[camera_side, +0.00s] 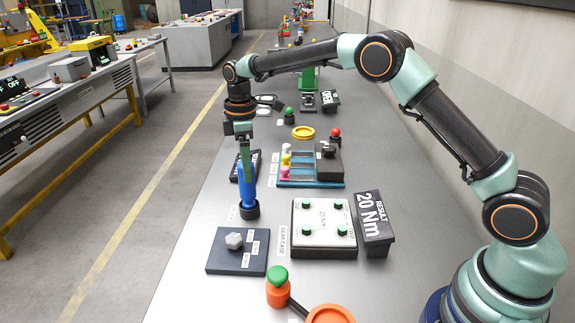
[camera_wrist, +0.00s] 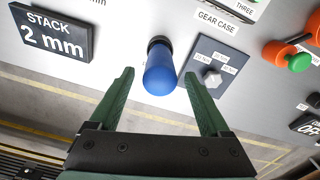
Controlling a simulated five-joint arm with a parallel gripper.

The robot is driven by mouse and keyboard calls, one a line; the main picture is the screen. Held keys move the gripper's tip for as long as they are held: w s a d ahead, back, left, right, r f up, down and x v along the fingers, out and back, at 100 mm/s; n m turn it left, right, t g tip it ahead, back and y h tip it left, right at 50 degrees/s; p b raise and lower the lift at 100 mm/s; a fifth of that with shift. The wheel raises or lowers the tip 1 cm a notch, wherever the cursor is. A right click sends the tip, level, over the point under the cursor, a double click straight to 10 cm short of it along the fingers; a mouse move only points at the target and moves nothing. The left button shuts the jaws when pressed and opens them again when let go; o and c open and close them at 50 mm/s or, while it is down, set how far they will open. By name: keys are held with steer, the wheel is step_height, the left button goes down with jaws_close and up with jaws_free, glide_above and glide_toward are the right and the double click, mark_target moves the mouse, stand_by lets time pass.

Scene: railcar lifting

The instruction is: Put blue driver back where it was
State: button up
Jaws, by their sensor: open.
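The blue driver (camera_side: 246,187) stands upright on the grey bench, its lower end at a dark round base (camera_side: 250,211). I cannot tell whether that base is part of the driver or a holder. My gripper (camera_side: 244,158) points down at the driver's top. In the wrist view my gripper (camera_wrist: 159,76) is open, with one green finger on each side of the blue driver (camera_wrist: 160,75). The fingers do not appear to press on it; small gaps show.
A dark plate with a grey knob (camera_side: 234,241) lies in front of the driver. The white gear case (camera_side: 324,218) and the 20 Nm display (camera_side: 372,218) stand to its right. A blue rack (camera_side: 310,183) is behind. The bench's left edge is close.

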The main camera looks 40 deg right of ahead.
step_height(320, 180, up, 6)
steer(key=shift+r, duration=0.1)
steer(key=s+d+r+m+t, duration=0.1)
steer(key=s+d+r+m, duration=0.15)
steer(key=s+r, duration=0.3)
steer(key=s+d+r+m+t, duration=0.2)
steer(key=s+r+m, duration=0.1)
steer(key=s+r, duration=0.25)
steer(key=s+d+f+m+t, duration=0.1)
steer(key=s+f+m, duration=0.1)
steer(key=s, duration=0.5)
steer(key=s+d+f+m+t, duration=0.1)
steer(key=s+d+f+m, duration=0.1)
steer(key=s, duration=0.5)
steer(key=shift+s+f+m+t, duration=0.3)
steer(key=shift+f+m, duration=0.35)
steer(key=shift+m, duration=0.6)
